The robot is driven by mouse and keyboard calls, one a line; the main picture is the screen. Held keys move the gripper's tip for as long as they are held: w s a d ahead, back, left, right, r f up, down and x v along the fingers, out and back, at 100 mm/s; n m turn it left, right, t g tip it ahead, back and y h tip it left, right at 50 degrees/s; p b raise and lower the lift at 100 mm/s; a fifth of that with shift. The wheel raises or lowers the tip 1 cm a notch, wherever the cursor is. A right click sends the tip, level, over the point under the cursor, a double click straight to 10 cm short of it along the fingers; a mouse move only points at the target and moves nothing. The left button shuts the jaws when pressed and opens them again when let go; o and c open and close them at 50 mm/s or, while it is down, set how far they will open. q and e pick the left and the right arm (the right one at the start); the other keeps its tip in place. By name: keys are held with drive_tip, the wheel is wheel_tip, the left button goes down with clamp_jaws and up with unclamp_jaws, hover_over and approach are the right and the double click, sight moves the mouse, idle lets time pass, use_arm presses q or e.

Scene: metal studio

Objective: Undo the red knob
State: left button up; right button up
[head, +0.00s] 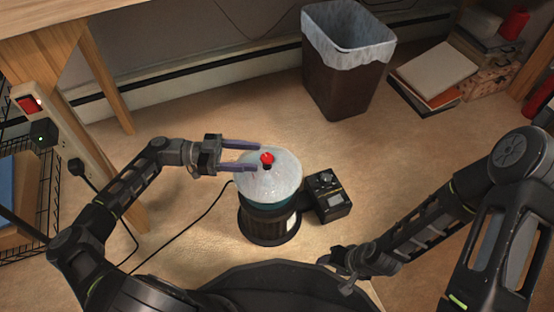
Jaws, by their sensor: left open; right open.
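The red knob (267,157) sits at the middle of a round, pale, domed lid (283,181) on a dark, ribbed cylindrical device (266,224) standing on the floor. My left gripper (257,157) is open, with its two purplish fingers reaching in from the left over the lid. The fingertips are close to the knob's left side; I cannot tell whether they touch it. My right gripper (328,262) is low and near my base, right of the device and apart from it. Its fingers are small and dark in view.
A black control box (328,195) stands against the device's right side. A cable (187,232) runs left across the floor to a power strip (62,140) by the wooden table leg. A lined bin (343,90) and books (432,72) are at the back. Floor between is clear.

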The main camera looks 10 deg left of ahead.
sight(272, 157)
use_arm(q)
drive_tip(key=shift+d, duration=0.1)
drive_tip(key=d, duration=0.2)
drive_tip(key=d+b, duration=0.1)
drive_tip(key=d, duration=0.1)
drive_tip(key=d+b, duration=0.1)
drive_tip(key=d, duration=0.1)
drive_tip(key=shift+w+d+f, duration=0.1)
drive_tip(key=shift+w, duration=0.2)
drive_tip(key=shift+w+d, duration=0.1)
drive_tip(key=shift+d, duration=0.65)
drive_tip(key=shift+c, duration=0.4)
clamp_jaws()
